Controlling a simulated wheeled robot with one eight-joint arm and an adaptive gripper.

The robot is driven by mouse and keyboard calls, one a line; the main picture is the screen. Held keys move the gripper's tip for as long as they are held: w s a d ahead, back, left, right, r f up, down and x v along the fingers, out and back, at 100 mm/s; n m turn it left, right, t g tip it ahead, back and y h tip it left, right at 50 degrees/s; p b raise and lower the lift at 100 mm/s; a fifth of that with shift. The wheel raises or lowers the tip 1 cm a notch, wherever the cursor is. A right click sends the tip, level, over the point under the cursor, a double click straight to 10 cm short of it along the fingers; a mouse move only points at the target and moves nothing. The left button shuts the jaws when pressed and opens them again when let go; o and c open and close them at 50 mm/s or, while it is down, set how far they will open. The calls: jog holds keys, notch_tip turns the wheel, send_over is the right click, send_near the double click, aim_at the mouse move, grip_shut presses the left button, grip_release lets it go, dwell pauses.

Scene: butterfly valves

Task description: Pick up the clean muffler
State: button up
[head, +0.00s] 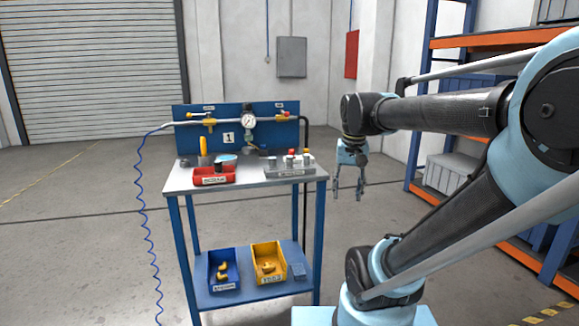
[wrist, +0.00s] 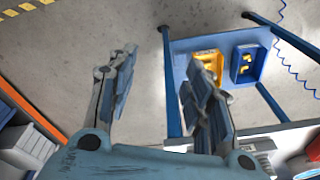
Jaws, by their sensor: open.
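A grey holder (head: 289,172) on the right of the workbench top carries several small upright cylinders (head: 290,159), some silvery, some with red or yellow tops. They may be mufflers, but I cannot tell which one is clean. A red bin (head: 200,180) to their left holds a dark piece (head: 218,167). My gripper (head: 348,192) hangs fingers down just right of the bench, apart from it. It is open and empty. In the wrist view my gripper's fingers (wrist: 160,72) are spread, with floor and the bench's lower shelf beyond them.
A blue panel (head: 228,137) with a pipe, gauge (head: 249,121) and yellow-handled valves stands behind the bench top (head: 245,181). The lower shelf holds a blue bin (head: 223,271) and a yellow bin (head: 268,262). A blue coiled hose (head: 143,215) hangs at left. Orange-and-blue shelving (head: 428,90) stands at right.

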jog(key=w+a+r+m, duration=0.2)
jog(key=w+a+r, duration=0.5)
jog(key=w+r, duration=0.45)
notch_tip(320, 180, up, 7)
jog(key=m+g, duration=0.2)
send_over(290, 156)
jog(key=f, duration=1)
jog(key=shift+s+d+f, duration=0.15)
jog(key=shift+s+f, duration=0.1)
jog(key=shift+f, duration=0.1)
jog(key=shift+w+a+f, duration=0.1)
jog(key=shift+w+f, duration=0.05)
jog(key=shift+f, duration=1.2)
jog(key=shift+w+a+f, duration=0.1)
jog(key=shift+f, duration=1.25)
jog(key=shift+c, duration=0.6)
jog(key=c, duration=1)
